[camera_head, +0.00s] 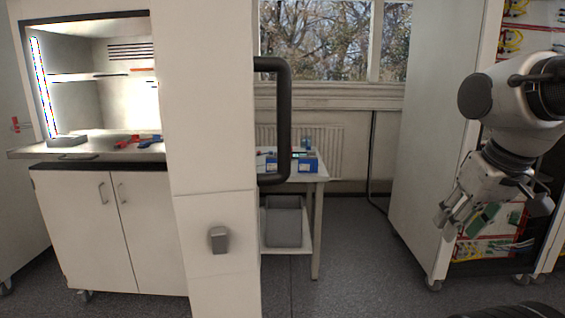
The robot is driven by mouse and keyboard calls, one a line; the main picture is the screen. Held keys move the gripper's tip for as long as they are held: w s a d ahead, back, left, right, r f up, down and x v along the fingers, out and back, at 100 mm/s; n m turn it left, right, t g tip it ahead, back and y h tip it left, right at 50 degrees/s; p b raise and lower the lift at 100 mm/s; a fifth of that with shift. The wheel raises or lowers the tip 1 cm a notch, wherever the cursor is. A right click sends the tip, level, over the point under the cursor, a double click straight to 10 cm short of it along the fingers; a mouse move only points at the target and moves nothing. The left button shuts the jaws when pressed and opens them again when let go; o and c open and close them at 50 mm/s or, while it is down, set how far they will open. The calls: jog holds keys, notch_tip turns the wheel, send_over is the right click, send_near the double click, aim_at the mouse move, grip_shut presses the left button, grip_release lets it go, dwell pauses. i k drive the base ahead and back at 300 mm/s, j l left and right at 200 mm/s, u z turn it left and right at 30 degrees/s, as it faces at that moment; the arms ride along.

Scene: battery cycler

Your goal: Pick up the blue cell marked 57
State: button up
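Two blue blocks that look like cells stand on the small white table (321,180) by the window. One blue cell (308,166) is at the table's right, and another blue cell (271,165) is partly hidden by the dark handle. No number is readable on either. My gripper (462,218) hangs at the right, pointing down and left, far from the table. Its fingers look apart. Green patches show by the fingers, seemingly on the rack behind.
A white pillar (215,130) with a dark handle (284,120) stands left of the table. A grey bin (283,222) sits on its lower shelf. A lit cabinet (95,175) is at left, a cable rack (528,20) at right. The floor between is clear.

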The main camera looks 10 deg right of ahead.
aim_at(271, 164)
jog(key=i+l+u, duration=0.15)
jog(key=i+l, duration=0.35)
jog(key=i+l+u, duration=0.15)
jog(key=i+l, duration=0.3)
jog(key=l, duration=0.2)
